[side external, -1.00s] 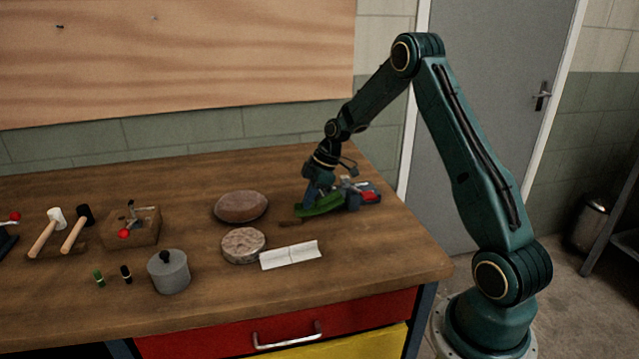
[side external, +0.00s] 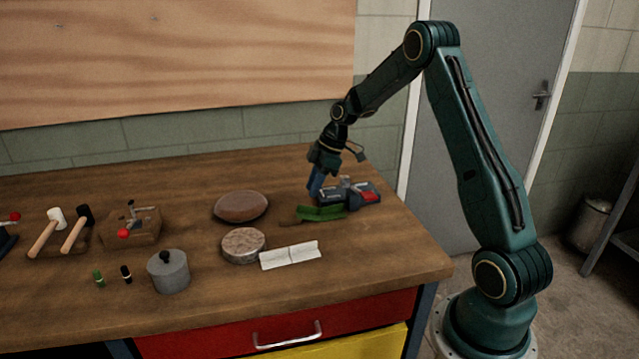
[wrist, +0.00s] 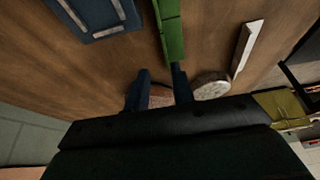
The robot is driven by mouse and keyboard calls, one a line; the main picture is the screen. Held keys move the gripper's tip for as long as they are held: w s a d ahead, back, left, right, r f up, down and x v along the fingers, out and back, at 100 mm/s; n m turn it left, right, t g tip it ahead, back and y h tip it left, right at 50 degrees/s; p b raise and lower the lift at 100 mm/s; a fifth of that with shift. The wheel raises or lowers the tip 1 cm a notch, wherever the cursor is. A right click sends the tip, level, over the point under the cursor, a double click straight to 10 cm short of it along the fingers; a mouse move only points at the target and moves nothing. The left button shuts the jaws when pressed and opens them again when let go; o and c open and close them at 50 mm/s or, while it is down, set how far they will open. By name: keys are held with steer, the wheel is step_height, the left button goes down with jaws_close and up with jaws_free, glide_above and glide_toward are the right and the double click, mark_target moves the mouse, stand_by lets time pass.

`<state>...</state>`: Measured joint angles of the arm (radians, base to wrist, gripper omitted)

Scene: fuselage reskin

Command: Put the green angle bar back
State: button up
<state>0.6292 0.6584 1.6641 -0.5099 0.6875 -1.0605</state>
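The green angle bar (side external: 321,213) lies on the bench in front of a grey and red vise-like device (side external: 362,194). In the wrist view the bar (wrist: 171,30) runs up from near the fingertips. My gripper (side external: 315,194) is just above and behind the bar in the side view. In the wrist view its two dark blue fingers (wrist: 160,80) are apart with nothing seen held between them. The bar's near end is close to the right finger; I cannot tell whether they touch.
A white folded strip (side external: 290,255), a round stone-topped disc (side external: 243,245) and a brown leathery pad (side external: 241,206) lie to the left and front. A grey lidded pot (side external: 168,272), a wooden block (side external: 132,225) and mallets (side external: 75,230) stand farther left.

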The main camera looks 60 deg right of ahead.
steer(key=v, duration=0.8)
stand_by(0.4)
steer(key=s+a+r+m+h, duration=0.1)
steer(key=s+a+r+m, duration=0.1)
steer(key=s+a+r, duration=0.5)
steer(key=s+a+r+m+h, duration=0.1)
steer(key=s+a+r+m, duration=0.3)
steer(key=a, duration=0.6)
steer(key=s+a+m+t+h, duration=0.1)
steer(key=s+a, duration=0.5)
steer(key=s, duration=0.9)
steer(key=shift+s+m+t, duration=0.4)
steer(key=shift+m+t, duration=0.3)
steer(key=shift+m, duration=0.3)
